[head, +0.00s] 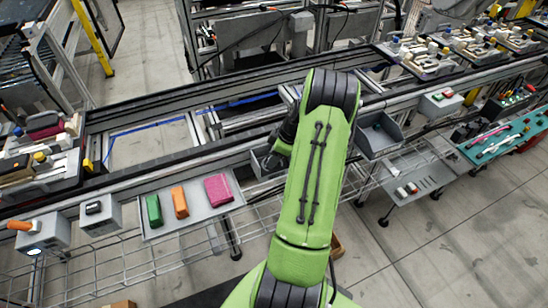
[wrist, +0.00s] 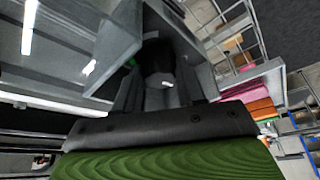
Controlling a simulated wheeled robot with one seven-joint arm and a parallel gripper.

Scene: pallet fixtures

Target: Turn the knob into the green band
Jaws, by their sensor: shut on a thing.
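The knob (wrist: 158,60) is dark and shows in the wrist view between the fingers, in front of a grey box (wrist: 110,75). My gripper (wrist: 159,82) is shut on it, with one dark finger on each side. A small green patch, perhaps part of the green band, shows just left of the knob; the rest of the band is hidden. A small white mark lies on the box further left. In the head view my green arm hides the knob and fingertips; part of the grey box (head: 262,162) shows left of the arm.
A tray (head: 216,213) with green, orange and pink blocks stands left of my arm. Beyond it are a box with a black switch (head: 99,215) and one with an orange handle (head: 42,238). A grey bin (head: 380,138) is close on the right. The conveyor rail runs behind.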

